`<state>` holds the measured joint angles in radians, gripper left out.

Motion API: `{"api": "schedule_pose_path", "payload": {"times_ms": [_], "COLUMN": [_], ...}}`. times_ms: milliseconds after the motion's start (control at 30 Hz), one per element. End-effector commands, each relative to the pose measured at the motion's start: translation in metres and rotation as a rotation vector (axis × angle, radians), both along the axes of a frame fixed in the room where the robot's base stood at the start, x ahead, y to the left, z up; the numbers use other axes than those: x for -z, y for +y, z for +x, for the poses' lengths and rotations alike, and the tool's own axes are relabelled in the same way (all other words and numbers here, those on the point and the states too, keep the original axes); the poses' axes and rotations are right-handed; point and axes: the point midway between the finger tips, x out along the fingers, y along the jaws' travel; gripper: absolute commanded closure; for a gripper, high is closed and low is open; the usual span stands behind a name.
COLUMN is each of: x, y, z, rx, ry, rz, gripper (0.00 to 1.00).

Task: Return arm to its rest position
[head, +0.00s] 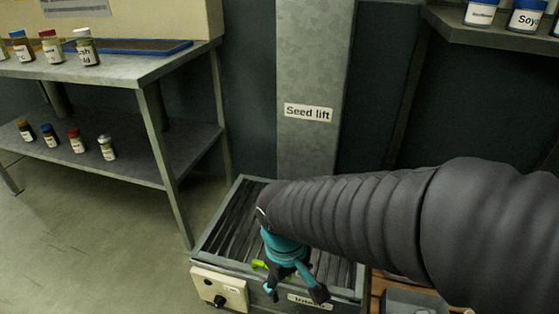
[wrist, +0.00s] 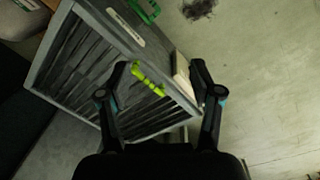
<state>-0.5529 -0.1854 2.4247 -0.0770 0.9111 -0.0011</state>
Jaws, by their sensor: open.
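My gripper (head: 294,291) hangs at the end of my grey-sleeved arm, above the front edge of the slatted intake box (head: 225,222). In the wrist view my gripper (wrist: 162,72) has its two dark fingers spread well apart, with nothing held between them. A small yellow-green object (head: 259,265) shows just left of the gripper at the box's front. It also shows in the wrist view (wrist: 148,78), lying over the box's edge in line with the gap between the fingers. I cannot tell whether it is fixed there.
A grey column labelled "Seed lift" (head: 308,135) rises behind the box. A control panel with a black knob (head: 218,299) is at its front left. A metal table (head: 110,70) with several bottles stands left. A shelf (head: 495,38) with jars is upper right. Floor at left is clear.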

Motion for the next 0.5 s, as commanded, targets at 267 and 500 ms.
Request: {"api": "schedule_pose_path", "payload": {"times_ms": [267, 500], "x": [-0.070, -0.126], "y": [-0.054, -0.105], "z": [-0.002, -0.011], "rx": [0.254, 0.439], "ry": [-0.177, -0.367], "rz": [0.151, 0.208], "gripper": [0.35, 0.35]}}
